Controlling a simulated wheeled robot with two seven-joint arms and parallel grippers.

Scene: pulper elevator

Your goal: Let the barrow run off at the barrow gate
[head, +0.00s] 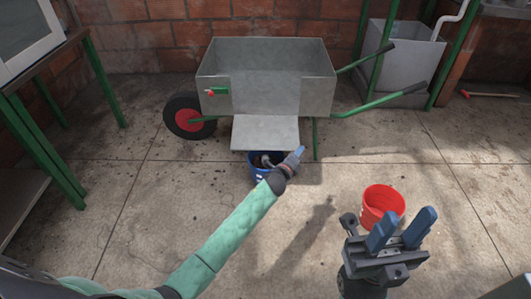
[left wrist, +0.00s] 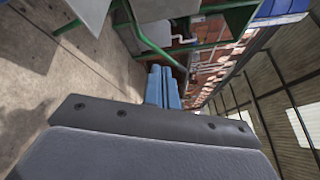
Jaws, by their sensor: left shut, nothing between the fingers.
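The grey barrow (head: 317,92) stands on its wheel and legs by the brick wall. Its barrow gate (head: 265,132) is a grey flap tilted outward and down at the front, above a blue bucket (head: 256,172). A red and green latch (head: 212,91) sits on the front wall left of the gate. My left gripper (head: 299,153) is just below the gate's right corner, by the bucket; its blue fingers are together and empty in the left wrist view (left wrist: 163,87). My right gripper (head: 401,230) is open and empty at front right. The bucket is partly hidden by the gate and left gripper.
A red bucket (head: 380,207) stands on the floor behind my right gripper. A green-framed table (head: 62,150) is at the left. A grey tank (head: 405,65) stands at the back right. The concrete floor at the front is mostly clear.

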